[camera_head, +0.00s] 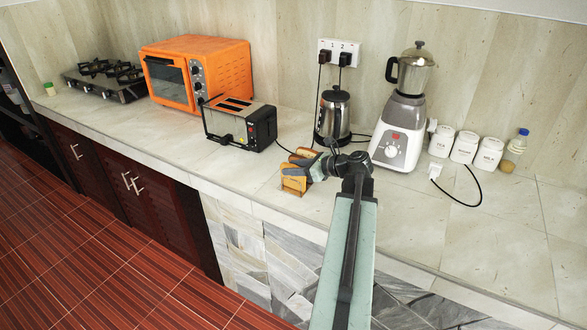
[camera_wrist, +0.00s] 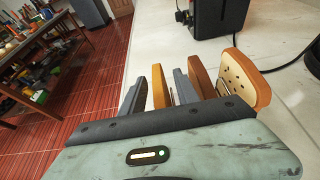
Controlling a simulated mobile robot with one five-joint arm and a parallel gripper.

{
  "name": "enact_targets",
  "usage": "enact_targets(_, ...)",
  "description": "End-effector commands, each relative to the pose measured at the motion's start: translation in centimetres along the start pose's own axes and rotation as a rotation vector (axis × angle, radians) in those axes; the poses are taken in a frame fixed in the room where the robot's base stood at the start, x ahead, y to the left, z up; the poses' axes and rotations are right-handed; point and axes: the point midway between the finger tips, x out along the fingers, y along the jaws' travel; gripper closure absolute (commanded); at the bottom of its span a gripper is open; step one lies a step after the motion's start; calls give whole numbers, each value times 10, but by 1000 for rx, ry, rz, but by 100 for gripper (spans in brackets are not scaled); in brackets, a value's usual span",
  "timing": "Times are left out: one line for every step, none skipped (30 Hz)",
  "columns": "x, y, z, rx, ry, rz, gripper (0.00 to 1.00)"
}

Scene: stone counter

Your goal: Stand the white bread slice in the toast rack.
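My gripper (camera_wrist: 160,88) has its two dark fingers apart. A golden-orange slab (camera_wrist: 160,84), seen edge-on, stands between them with a narrow gap showing beside it; it looks like the white bread slice, though its face is hidden. Right of the fingers stand a brown slab (camera_wrist: 203,76) and a tan, round-topped, dotted slice (camera_wrist: 245,80). In the head view, my gripper (camera_head: 309,164) is low over the counter at a small golden-brown group (camera_head: 294,186), where slices and the toast rack cannot be told apart. The rack's frame is not clear in the wrist view.
A black toaster (camera_head: 240,124) stands left of the gripper, with an orange oven (camera_head: 196,72) behind it. A kettle (camera_head: 333,116) and a blender (camera_head: 400,115) stand behind and to the right. The counter's front edge (camera_head: 262,205) is close. The counter (camera_head: 500,235) is clear at right.

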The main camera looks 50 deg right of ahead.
Motion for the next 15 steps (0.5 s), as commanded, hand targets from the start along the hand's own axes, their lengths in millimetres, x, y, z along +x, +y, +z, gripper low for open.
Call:
enact_targets(0, 0, 0, 0, 0, 0, 62)
enact_targets(0, 0, 0, 0, 0, 0, 62)
enact_targets(0, 0, 0, 0, 0, 0, 62)
enact_targets(0, 0, 0, 0, 0, 0, 62)
enact_targets(0, 0, 0, 0, 0, 0, 62)
enact_targets(0, 0, 0, 0, 0, 0, 62)
enact_targets(0, 0, 0, 0, 0, 0, 62)
enact_targets(-1, 0, 0, 0, 0, 0, 62)
enact_targets(-3, 0, 1, 0, 0, -1, 62)
enact_targets(-5, 0, 1, 1, 0, -1, 62)
enact_targets(-9, 0, 2, 1, 0, -2, 62)
enact_targets(-16, 0, 3, 1, 0, -2, 62)
enact_targets(-22, 0, 3, 1, 0, -3, 62)
enact_targets(-28, 0, 4, 1, 0, -3, 62)
enact_targets(-37, 0, 4, 1, 0, -3, 62)
